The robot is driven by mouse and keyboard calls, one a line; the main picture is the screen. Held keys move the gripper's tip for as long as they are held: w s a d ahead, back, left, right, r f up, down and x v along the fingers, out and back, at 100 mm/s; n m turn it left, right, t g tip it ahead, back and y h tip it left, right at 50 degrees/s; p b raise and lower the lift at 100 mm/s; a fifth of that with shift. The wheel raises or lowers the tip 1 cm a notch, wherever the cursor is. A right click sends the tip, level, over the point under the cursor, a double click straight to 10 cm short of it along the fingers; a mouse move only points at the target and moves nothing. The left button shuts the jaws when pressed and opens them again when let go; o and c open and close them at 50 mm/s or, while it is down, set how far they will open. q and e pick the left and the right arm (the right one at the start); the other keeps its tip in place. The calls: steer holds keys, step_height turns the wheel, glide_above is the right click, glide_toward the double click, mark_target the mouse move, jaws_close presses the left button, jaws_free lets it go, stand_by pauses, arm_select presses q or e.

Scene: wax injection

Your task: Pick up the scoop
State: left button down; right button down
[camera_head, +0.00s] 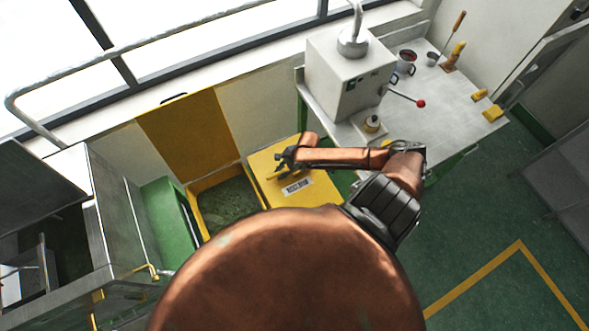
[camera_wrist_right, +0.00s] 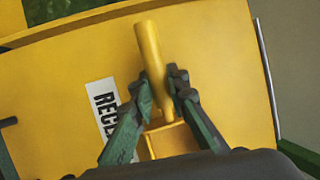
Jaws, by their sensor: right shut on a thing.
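The scoop (camera_wrist_right: 150,50) is yellow, with a round handle and a boxy part (camera_wrist_right: 170,141) nearer the camera in the right wrist view. My right gripper (camera_wrist_right: 161,86) is shut on the scoop, its dark fingers on both sides of the handle. In the head view the right gripper (camera_head: 283,160) is small and over a yellow lid (camera_head: 265,162) with a white label. The scoop is hard to tell from the yellow lid there. Whether the scoop touches the lid cannot be told. My left gripper is not in view.
An open yellow bin (camera_head: 233,205) with greenish contents lies left of the lid, its yellow cover (camera_head: 185,130) raised. A white machine (camera_head: 345,78) stands on a bench (camera_head: 455,108) with mugs and small yellow items. A green and grey cabinet stands at left. Green floor is clear at lower right.

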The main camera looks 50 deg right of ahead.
mark_target(281, 172)
stand_by(0.4)
steer(key=shift+r, duration=0.5)
step_height(281, 172, up, 3)
steer(key=shift+f, duration=0.2)
steer(key=s+a+r+p, duration=0.1)
steer(key=s+a+r, duration=0.8)
steer(key=a, duration=0.1)
steer(key=shift+s+a+r, duration=0.15)
steer(key=shift+a+r, duration=0.05)
steer(key=shift+r, duration=0.05)
